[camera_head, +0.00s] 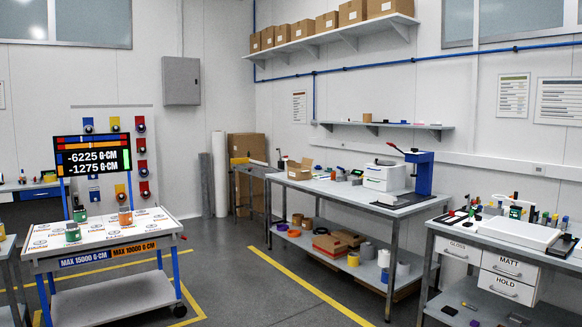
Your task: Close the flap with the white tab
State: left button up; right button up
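Neither of my grippers is in view. I cannot make out a flap with a white tab for certain. A small brown cardboard box (300,170) stands at the left part of the middle workbench and seems to have raised flaps, but it is too small to tell which are open or whether one bears a white tab. A board on the left carries several small red, blue and yellow pieces, such as a red one (140,143), with dark round parts; no tab is clear on them.
A wheeled table (95,252) with a display (92,155) and several cans stands left. The middle workbench (345,195) holds a blue press (420,175). A right bench has drawers (510,267). Grey floor (270,300) between them is clear.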

aim_at(292, 164)
jog(key=i, duration=8.25)
jog(key=j+u, duration=0.2)
jog(key=u, duration=0.25)
